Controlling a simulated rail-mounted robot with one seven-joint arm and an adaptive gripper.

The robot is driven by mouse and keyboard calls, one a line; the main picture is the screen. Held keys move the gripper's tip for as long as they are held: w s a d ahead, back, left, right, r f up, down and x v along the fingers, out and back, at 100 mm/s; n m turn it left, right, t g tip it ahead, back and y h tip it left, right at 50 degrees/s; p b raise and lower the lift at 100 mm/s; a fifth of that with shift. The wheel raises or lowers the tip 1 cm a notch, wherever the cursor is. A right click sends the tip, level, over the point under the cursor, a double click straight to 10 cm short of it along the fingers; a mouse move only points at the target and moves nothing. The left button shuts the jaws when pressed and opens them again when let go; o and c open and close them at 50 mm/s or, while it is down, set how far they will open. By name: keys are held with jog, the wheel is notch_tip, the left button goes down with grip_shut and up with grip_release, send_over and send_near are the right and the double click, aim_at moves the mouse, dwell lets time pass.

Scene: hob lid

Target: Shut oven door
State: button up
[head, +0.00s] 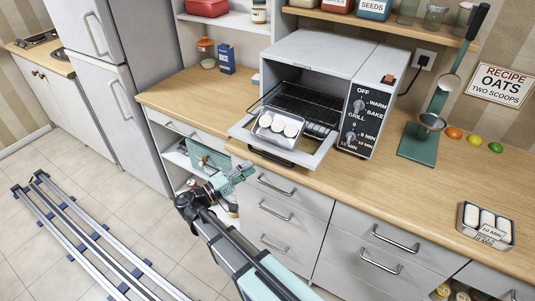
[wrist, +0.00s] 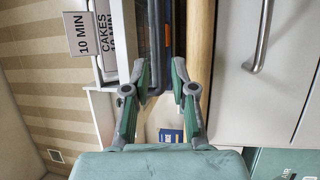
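The countertop oven (head: 322,55) has its door (head: 318,158) folded down, roughly level over the counter's front edge. A dark handle (head: 272,157) runs along the door's front edge. A metal tray with several white cakes (head: 277,125) sits at the oven mouth, over the open door. My gripper (head: 238,172) is low in front of the drawers, left of and below the door's near edge. In the wrist view my gripper (wrist: 160,75) has its fingers spread, with the edge of the door (wrist: 151,30) beyond and between them. I cannot tell whether they touch it. Nothing is held.
A blue box (head: 227,58) stands on the counter left of the oven. Another tray (head: 486,225) lies at the right. A green stand with a ladle (head: 420,145) and several small coloured balls are right of the oven. Drawer handles (head: 276,184) stick out below the counter.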

aim_at(268, 156)
jog(key=p+x, duration=0.2)
jog(key=x, duration=0.6)
jog(key=shift+w+d, duration=0.15)
jog(key=shift+d, duration=0.05)
grip_shut()
